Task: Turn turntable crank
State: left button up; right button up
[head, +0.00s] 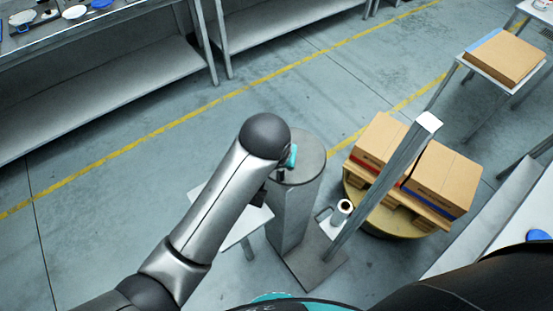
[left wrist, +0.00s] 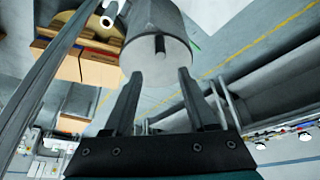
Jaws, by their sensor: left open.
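The crank's round grey top (head: 312,150) caps a grey post (head: 292,218) near the middle of the head view. In the left wrist view the round top (left wrist: 170,65) carries a short dark peg (left wrist: 160,46), which looks like the crank handle. My left gripper (left wrist: 160,74) is open and empty, with a finger on either side of the peg's line; the peg appears just beyond the fingertips. In the head view my left arm mostly hides this gripper. The round turntable (head: 410,232) stands to the right of the post. My right gripper is out of view.
A pallet with cardboard boxes (head: 448,180) sits on the turntable. A slanted grey upright (head: 380,190) and a white roll (head: 342,208) stand between post and turntable. Shelving (head: 110,85) lines the back left; a box on a stand (head: 503,58) is far right. Open floor lies behind the post.

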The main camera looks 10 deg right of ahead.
pick_arm(q)
jog(key=shift+s+r, duration=0.2)
jog(key=shift+r, duration=0.2)
